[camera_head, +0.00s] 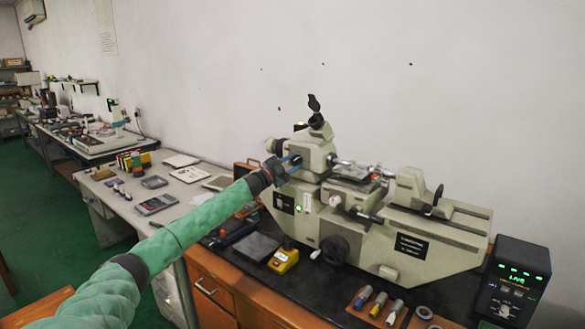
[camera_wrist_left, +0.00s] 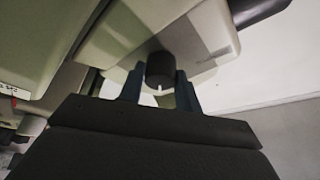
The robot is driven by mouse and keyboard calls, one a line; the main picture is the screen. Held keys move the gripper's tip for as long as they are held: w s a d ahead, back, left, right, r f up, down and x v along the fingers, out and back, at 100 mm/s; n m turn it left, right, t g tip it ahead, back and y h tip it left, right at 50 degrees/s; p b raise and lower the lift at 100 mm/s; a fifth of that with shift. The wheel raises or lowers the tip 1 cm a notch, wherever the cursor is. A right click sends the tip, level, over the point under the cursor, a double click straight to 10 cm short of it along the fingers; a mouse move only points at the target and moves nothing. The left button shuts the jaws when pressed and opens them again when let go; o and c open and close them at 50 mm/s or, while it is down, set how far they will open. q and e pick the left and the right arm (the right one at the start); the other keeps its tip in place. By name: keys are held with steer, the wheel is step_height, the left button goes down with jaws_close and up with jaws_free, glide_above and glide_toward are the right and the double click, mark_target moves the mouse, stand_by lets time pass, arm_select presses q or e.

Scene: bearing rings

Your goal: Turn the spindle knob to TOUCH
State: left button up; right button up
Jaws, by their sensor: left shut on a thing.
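The measuring machine (camera_head: 375,240) stands on the black bench top, with a headstock at its left end. The spindle knob (camera_wrist_left: 160,70) is a short dark cylinder under the headstock in the left wrist view, with a small white mark at its lower edge. My left gripper (camera_wrist_left: 160,88) has its two blue fingers on either side of the knob and is shut on it. In the head view my left gripper (camera_head: 289,161) reaches the headstock's left side and hides the knob. No TOUCH label is readable. My right gripper is not in view.
A black readout box (camera_head: 516,283) with green lights and text like "LIVE" stands at the right. A yellow device (camera_head: 284,259), a tool tray (camera_head: 375,305) and metal rings (camera_head: 424,312) lie in front of the machine.

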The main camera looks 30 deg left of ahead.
arm_select(q)
steer(key=shift+a+m+g, duration=0.1)
steer(key=shift+m+g, duration=0.3)
steer(key=shift+m, duration=0.8)
steer(key=shift+r+m+g+h, duration=0.15)
steer(key=shift+m+g+h, duration=0.15)
steer(key=shift+m, duration=0.2)
steer(key=m+g+p, duration=0.1)
steer(key=m, duration=0.2)
steer(key=m+g+p, duration=0.1)
steer(key=m, duration=0.2)
steer(key=shift+r, duration=0.15)
steer(key=shift+m+g+p, duration=0.3)
steer(key=shift+m, duration=0.2)
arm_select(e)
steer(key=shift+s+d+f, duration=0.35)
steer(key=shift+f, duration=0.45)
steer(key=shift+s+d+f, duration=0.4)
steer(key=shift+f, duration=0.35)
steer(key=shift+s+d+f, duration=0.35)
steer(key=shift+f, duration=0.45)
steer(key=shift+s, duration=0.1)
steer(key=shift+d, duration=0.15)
arm_select(q)
steer(key=o, duration=1)
steer(key=shift+c, duration=0.2)
